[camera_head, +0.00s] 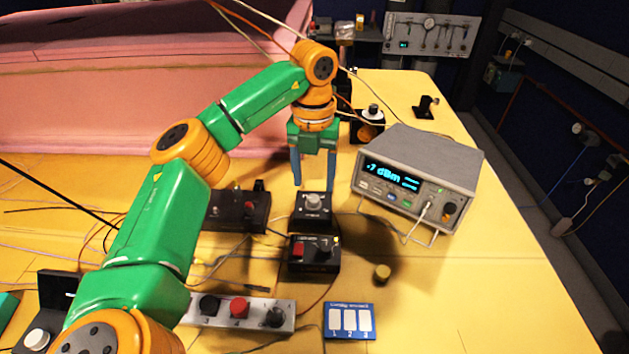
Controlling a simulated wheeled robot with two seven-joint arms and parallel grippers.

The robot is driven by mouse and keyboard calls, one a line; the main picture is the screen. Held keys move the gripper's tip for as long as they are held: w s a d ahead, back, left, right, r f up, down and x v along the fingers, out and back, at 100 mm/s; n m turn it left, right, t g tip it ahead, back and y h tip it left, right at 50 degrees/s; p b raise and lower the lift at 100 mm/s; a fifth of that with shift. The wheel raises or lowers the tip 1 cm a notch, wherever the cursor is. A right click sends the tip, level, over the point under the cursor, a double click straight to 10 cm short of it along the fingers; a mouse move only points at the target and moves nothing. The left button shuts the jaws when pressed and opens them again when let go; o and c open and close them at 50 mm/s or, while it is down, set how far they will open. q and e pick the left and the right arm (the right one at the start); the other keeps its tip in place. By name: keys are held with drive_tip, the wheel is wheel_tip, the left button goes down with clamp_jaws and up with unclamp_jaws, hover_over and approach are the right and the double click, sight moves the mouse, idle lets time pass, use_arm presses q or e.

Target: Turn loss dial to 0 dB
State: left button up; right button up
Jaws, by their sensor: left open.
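My left gripper (313,180) points down with its two blue fingers apart and nothing between them. A small black box with a round grey-white dial (313,202) sits just below and in front of the fingertips. I cannot read its markings, so I cannot tell its setting or whether it is the loss dial. A grey bench meter (425,165) to the right shows about -7 dBm in cyan digits. It has a cable at its front and a dark knob at its lower right. My right gripper is not in view.
A black box with a red button (314,255) stands in front of the dial box. Loose cables cross the yellow table. The table's right front (480,300) is clear.

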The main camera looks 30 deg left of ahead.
sight(313, 198)
use_arm(q)
drive_tip(key=f, duration=0.4)
drive_tip(key=shift+s+d, duration=0.15)
drive_tip(key=shift+s, duration=0.25)
drive_tip(key=shift+w+f, duration=0.25)
drive_tip(key=shift+w, duration=0.05)
drive_tip(key=shift+s+r, duration=0.1)
drive_tip(key=shift+s, duration=0.05)
clamp_jaws()
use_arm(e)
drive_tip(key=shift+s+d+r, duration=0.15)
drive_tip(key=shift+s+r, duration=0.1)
use_arm(q)
drive_tip(key=shift+p, duration=0.3)
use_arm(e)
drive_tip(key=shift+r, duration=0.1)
use_arm(q)
drive_tip(key=n+p, duration=0.1)
drive_tip(key=n, duration=0.2)
drive_tip(key=shift+r+n, duration=0.1)
drive_tip(key=shift+n, duration=0.2)
drive_tip(key=shift+n+p, duration=0.35)
drive_tip(key=shift+n, duration=1.75)
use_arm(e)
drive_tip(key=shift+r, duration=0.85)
